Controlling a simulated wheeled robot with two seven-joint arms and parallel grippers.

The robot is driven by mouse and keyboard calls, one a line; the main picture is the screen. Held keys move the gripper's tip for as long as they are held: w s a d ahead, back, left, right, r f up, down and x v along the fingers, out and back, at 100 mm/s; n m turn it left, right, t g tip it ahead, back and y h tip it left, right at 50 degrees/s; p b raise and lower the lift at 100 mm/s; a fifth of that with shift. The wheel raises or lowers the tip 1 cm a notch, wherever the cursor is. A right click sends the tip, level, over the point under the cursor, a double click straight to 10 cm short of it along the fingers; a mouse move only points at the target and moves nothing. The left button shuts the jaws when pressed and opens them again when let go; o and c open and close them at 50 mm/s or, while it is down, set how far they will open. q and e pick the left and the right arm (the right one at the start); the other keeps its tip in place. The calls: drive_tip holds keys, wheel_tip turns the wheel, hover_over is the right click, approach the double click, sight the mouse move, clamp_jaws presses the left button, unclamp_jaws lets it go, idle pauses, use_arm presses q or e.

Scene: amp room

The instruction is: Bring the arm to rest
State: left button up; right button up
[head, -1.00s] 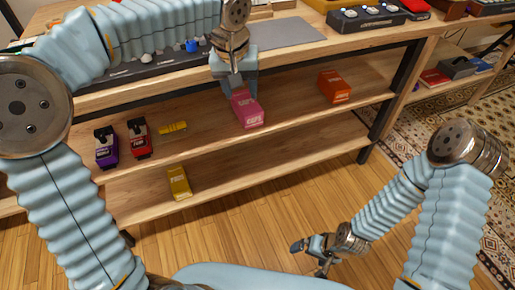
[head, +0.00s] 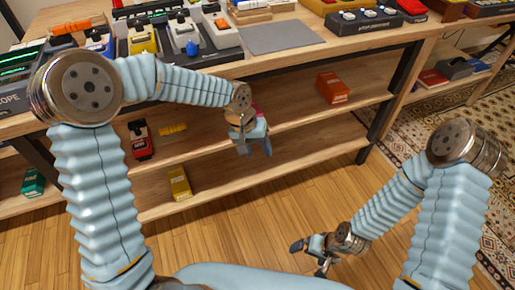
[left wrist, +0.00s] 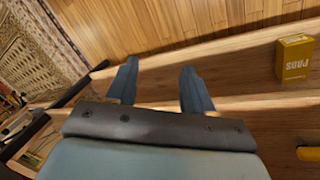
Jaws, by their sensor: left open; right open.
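My left arm (head: 185,85) reaches in from the left, bent at its elbow, in front of the shelf unit. My left gripper (head: 254,148) is open and empty, hanging in front of the shelves. Its two fingers, apart with nothing between them, also show in the left wrist view (left wrist: 160,80). My right arm (head: 395,200) is folded at the lower right. My right gripper (head: 310,258) is open and empty above the wooden floor.
The tabletop (head: 350,48) holds several pedals and a grey mat (head: 283,37). A yellow box (head: 179,184) stands on the lower shelf. The floor in front is clear.

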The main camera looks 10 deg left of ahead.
use_arm(q)
drive_tip(key=shift+f, duration=0.2)
idle(0.4)
drive_tip(key=s+a+f+n+h, duration=0.1)
drive_tip(key=s+a+f, duration=0.1)
drive_tip(key=s+f, duration=1.7)
wheel_tip(320, 180, down, 5)
drive_tip(key=shift+s+r+n, duration=0.2)
drive_tip(key=shift+s+n, duration=0.1)
drive_tip(key=shift+n, duration=0.1)
